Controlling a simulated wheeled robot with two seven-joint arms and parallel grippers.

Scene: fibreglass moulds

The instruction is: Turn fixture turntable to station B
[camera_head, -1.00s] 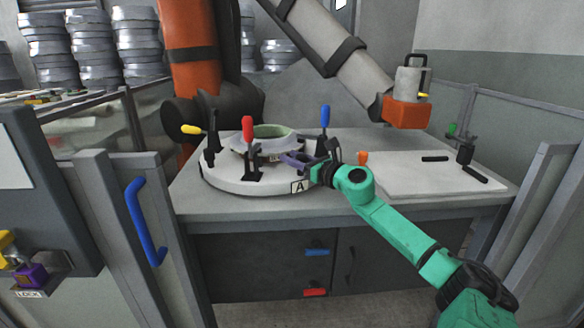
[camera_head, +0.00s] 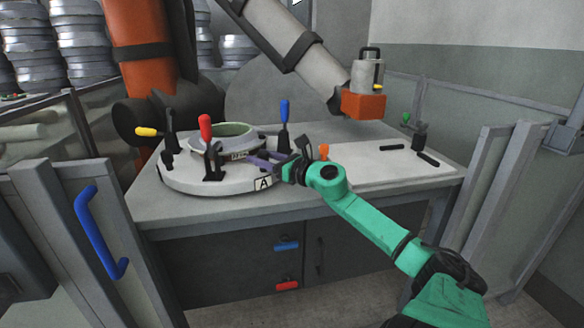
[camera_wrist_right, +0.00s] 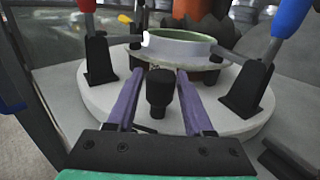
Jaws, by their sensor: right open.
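The fixture turntable (camera_head: 180,182) is a round white disc on the grey bench, with label A (camera_head: 263,183) on its front right rim. A pale ring mould with a green inside (camera_head: 220,141) lies on it. Clamps with a red handle (camera_head: 205,127), a yellow handle (camera_head: 146,132) and a blue handle (camera_head: 284,111) stand around the mould. My right gripper (camera_head: 262,161) reaches over the turntable's right side. In the right wrist view its purple fingers (camera_wrist_right: 158,78) are open, one on each side of an upright black knob (camera_wrist_right: 160,90); contact is unclear. My left gripper is out of view.
A white board (camera_head: 385,165) with small black parts lies right of the turntable. A grey arm with an orange head (camera_head: 363,105) hangs above the bench. Grey gates stand on both sides, the left one with a blue handle (camera_head: 92,225).

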